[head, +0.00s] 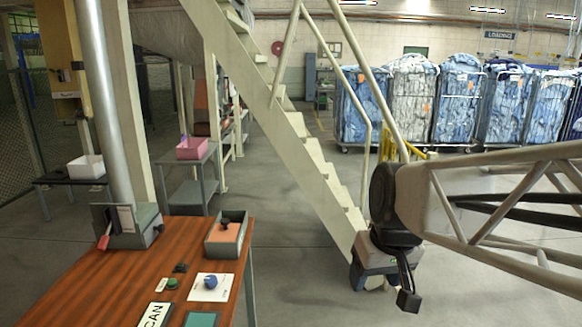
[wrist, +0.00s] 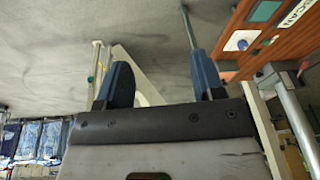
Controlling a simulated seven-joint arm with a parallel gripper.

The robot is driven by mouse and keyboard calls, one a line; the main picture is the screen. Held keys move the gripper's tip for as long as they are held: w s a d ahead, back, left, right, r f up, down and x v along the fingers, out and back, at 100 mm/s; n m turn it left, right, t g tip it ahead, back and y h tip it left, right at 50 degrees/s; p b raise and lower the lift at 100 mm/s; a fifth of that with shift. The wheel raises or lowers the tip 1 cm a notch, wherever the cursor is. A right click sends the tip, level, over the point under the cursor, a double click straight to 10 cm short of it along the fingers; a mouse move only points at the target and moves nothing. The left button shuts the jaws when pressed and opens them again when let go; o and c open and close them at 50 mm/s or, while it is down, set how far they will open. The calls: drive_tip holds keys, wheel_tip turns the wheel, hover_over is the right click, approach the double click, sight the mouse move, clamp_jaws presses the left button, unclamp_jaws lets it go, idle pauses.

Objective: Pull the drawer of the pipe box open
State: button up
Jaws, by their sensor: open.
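The pipe box (head: 145,236) is a grey-green box at the foot of a silver pipe, on the far left of the wooden table in the head view. A lever with a red grip (head: 104,241) sticks out at its left front. I cannot make out the drawer's edges or how far it stands out. In the wrist view the red grip (wrist: 303,68) shows small at the right. My gripper (head: 374,284) hangs over the floor, right of the table and well apart from the box. Its two blue fingers (wrist: 162,82) are spread, with nothing between them.
The wooden table (head: 85,280) also bears an open box with an orange inside (head: 226,233), a blue knob on a white plate (head: 210,286), and a SCAN sign (head: 155,315). Cream stairs (head: 310,150) rise behind my gripper. Floor lies clear between gripper and table.

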drive_tip(key=s+d+f+m, duration=0.1)
drive_tip(key=s+d+f, duration=0.1)
drive_tip(key=s, duration=0.3)
drive_tip(key=s+d+f+m+h, duration=0.1)
drive_tip(key=s+d+f, duration=0.1)
drive_tip(key=s, duration=0.3)
drive_tip(key=shift+f, duration=0.25)
drive_tip(key=shift+s, duration=0.1)
